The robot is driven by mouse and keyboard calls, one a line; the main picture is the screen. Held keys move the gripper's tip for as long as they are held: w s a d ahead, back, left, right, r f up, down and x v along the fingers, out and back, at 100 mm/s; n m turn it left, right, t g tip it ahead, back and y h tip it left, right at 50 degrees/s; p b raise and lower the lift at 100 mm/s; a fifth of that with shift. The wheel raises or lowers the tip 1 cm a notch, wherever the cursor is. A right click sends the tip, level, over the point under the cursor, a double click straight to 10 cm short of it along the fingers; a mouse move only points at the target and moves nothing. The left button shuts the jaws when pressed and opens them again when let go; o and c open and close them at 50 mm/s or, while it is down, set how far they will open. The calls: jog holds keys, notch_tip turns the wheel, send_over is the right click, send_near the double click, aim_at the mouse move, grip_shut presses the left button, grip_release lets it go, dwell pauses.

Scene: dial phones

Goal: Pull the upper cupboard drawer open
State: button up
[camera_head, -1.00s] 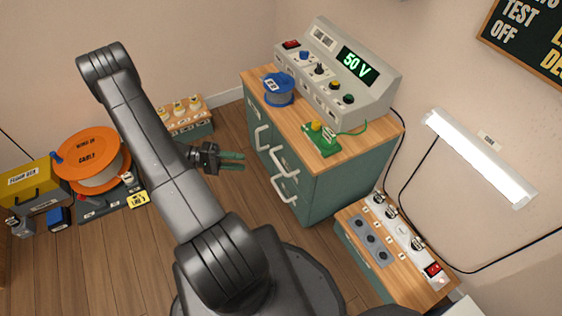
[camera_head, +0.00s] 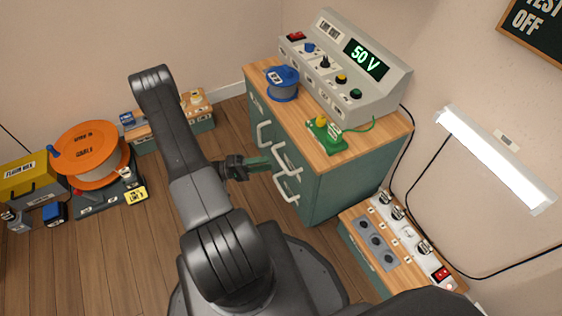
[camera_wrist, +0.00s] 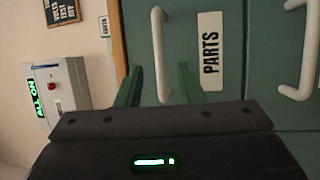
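The green cupboard (camera_head: 350,186) stands right of my gripper (camera_head: 262,161) in the head view. The upper drawer's white bar handle (camera_head: 280,152) is just beyond my fingertips, partly covered by them. In the wrist view, turned on its side, this handle (camera_wrist: 157,40) stands beside a PARTS label (camera_wrist: 209,52). My gripper (camera_wrist: 158,78) is open there, one green finger on each side of the handle's line. The handle's near end shows between the fingers. I cannot tell whether they touch it. The drawer front (camera_wrist: 184,30) looks shut.
The lower drawer's handle (camera_head: 287,188) is just below, and another white handle (camera_head: 263,134) is to the left. A low socket bench (camera_head: 395,240) stands front right.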

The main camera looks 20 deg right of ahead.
aim_at(281, 160)
jog(key=x, duration=0.6)
jog(key=shift+s+d+b, duration=0.15)
jog(key=shift+d+b, duration=0.1)
jog(key=shift+b, duration=0.1)
grip_shut()
